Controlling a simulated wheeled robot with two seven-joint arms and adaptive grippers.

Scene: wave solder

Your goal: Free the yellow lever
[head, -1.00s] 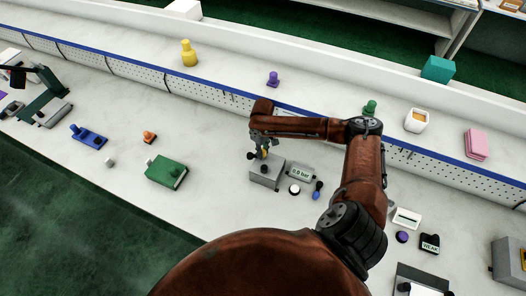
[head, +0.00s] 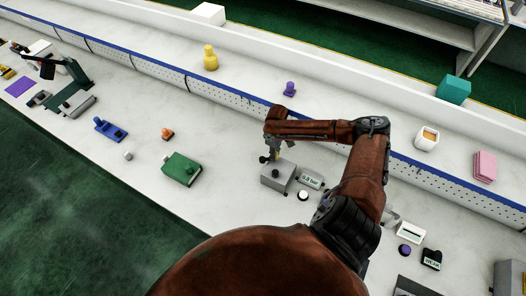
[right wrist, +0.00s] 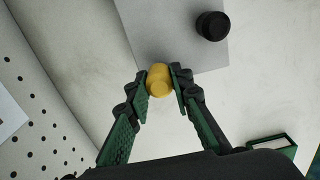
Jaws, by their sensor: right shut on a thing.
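The yellow lever (right wrist: 158,80) shows its rounded yellow end in the right wrist view, at the edge of a grey box (right wrist: 170,35). My right gripper (right wrist: 160,83) has its two green-padded fingers on either side of the yellow end and is shut on it. In the head view the grey box (head: 277,177) stands on the bench, with my right gripper (head: 272,157) at its far side; the lever is mostly hidden there. A black knob (right wrist: 212,26) sits on the box top. My left gripper is not in view.
A small display reading 0.8 bar (head: 310,180) and a white button (head: 303,195) sit right of the box. A perforated blue-edged rail (head: 235,97) runs behind. The bench between the green block and box is clear.

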